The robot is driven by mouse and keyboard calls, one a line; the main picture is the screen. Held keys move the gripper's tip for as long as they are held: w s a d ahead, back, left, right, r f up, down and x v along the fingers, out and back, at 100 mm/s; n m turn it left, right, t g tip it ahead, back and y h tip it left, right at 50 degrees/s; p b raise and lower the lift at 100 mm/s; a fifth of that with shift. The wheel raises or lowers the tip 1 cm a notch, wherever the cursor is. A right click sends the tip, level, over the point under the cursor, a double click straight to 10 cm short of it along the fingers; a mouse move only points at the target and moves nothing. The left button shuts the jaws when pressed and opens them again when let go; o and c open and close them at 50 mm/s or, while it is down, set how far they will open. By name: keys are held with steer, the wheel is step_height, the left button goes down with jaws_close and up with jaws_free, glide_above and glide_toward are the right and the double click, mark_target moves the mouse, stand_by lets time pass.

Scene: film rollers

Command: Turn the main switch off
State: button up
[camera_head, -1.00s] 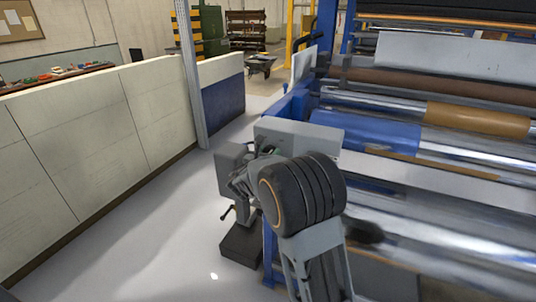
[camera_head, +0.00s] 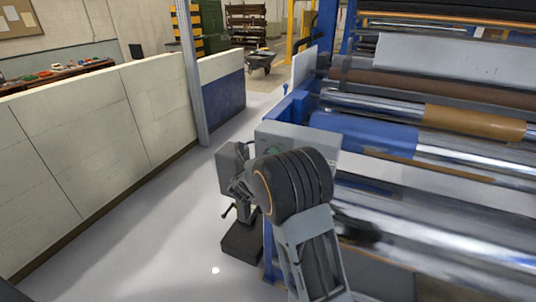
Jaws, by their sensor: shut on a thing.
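My arm rises from the bottom centre, and its black ribbed joint (camera_head: 290,185) stands in front of the left end of the roller machine. A light grey panel (camera_head: 318,143) on the machine's end shows just above the joint. A small green patch shows at the panel's lower left, partly covered by my arm. I cannot make out the main switch.
Metal rollers (camera_head: 440,235) fill the right. A low cream wall (camera_head: 90,140) runs along the left. The floor (camera_head: 150,245) between is clear.

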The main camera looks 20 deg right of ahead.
steer(key=shift+n+p, duration=0.45)
steer(key=shift+n, duration=1.85)
steer(key=o, duration=0.9)
steer(key=shift+o, duration=0.2)
steer(key=shift+a+f, duration=0.1)
steer(key=b+v, duration=0.3)
steer(key=v, duration=1)
steer(key=shift+s+a+b, duration=0.3)
